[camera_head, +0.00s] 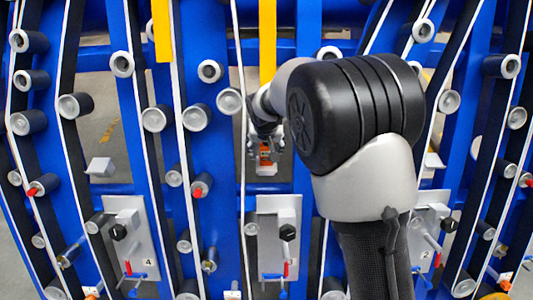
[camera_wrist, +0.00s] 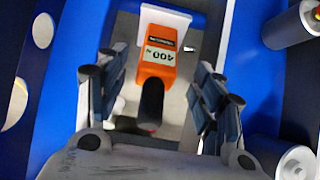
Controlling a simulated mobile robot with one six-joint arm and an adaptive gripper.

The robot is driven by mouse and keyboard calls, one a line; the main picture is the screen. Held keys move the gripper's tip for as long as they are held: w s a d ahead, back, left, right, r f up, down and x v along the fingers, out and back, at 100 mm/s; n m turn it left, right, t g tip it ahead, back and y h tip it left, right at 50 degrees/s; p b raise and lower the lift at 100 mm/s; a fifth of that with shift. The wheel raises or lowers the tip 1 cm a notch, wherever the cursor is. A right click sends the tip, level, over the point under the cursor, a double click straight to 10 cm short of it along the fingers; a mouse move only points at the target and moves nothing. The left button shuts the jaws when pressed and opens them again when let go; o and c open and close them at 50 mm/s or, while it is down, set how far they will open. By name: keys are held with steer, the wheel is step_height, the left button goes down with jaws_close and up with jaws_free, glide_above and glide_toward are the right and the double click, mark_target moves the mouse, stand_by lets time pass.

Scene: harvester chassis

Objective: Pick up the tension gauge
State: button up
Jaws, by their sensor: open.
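The tension gauge (camera_wrist: 158,58) is orange with a white label reading 400 and a black handle. In the wrist view it sits in front of a white plate, with its black end pointing towards my gripper. My gripper (camera_wrist: 155,100) is open, with one finger on each side of the gauge's black handle and clear gaps between them. In the head view the gauge (camera_head: 265,155) is a small orange patch beyond my gripper (camera_head: 268,140), and my arm hides part of that area.
A blue frame (camera_head: 205,100) carries many rollers with belts running over them. Grey rollers (camera_wrist: 290,25) stand close to the right of my gripper in the wrist view. Grey plates (camera_head: 278,222) with black knobs and red-tipped levers line the lower part.

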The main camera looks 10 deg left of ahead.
mark_target(266, 146)
steer(key=b+x, duration=0.1)
steer(key=x, duration=0.4)
steer(key=shift+w+d+f+b, duration=0.1)
steer(key=shift+w+f+b, duration=0.05)
steer(key=shift+w+b, duration=0.15)
steer(key=shift+c, duration=0.2)
steer(key=c, duration=1.3)
jaws_close()
steer(key=shift+r, duration=0.25)
